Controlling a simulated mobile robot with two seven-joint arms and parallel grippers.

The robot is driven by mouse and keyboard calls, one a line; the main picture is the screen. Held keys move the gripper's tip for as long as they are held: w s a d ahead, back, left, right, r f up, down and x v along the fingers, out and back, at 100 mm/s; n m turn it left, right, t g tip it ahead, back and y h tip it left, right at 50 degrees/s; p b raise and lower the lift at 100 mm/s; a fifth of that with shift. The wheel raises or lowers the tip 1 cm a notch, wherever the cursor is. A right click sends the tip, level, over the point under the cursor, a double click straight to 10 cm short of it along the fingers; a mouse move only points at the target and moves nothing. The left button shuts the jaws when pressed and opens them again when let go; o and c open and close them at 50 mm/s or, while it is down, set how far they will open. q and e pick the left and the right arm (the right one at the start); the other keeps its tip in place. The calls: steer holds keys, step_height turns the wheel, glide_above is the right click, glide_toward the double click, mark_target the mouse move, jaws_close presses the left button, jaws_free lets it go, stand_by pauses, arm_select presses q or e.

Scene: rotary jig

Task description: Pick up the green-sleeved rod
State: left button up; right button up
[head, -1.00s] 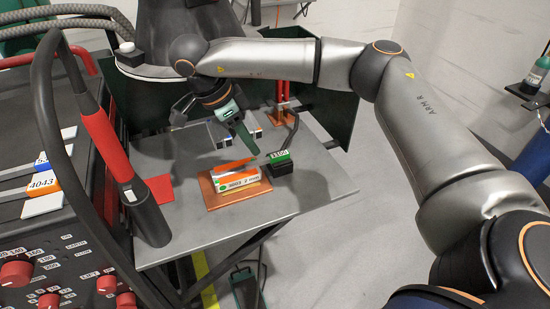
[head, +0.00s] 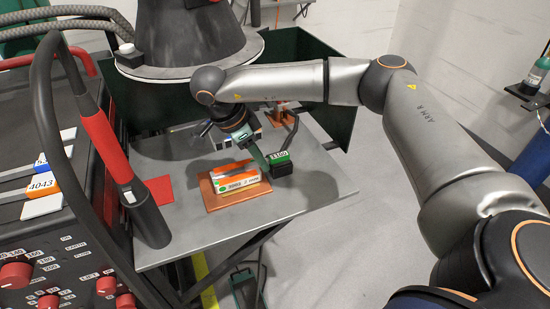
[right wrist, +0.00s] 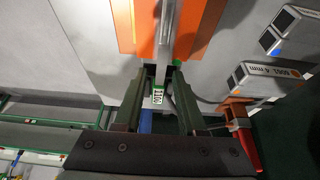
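The green-sleeved rod shows as a green piece with a white printed label (head: 280,156), in a black block (head: 291,170) on the grey table, right of the orange-and-white box. In the right wrist view the green label (right wrist: 157,95) shows between my two fingers. My right gripper (head: 264,163) comes in from the upper left, with its dark green fingers right beside the sleeve. In the right wrist view the fingers (right wrist: 160,88) stand apart, so the gripper is open. Whether a finger touches the sleeve cannot be told. My left gripper is not in view.
The orange-and-white box (head: 236,178) lies on a copper-coloured plate (head: 245,198) just left of the block. A red patch (head: 159,189) lies farther left. A copper stand (head: 279,115) is behind. The front right of the grey table (head: 325,185) is clear.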

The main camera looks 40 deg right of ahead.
steer(key=shift+f, duration=0.25)
steer(key=shift+c, duration=0.2)
jaws_close()
stand_by(0.6)
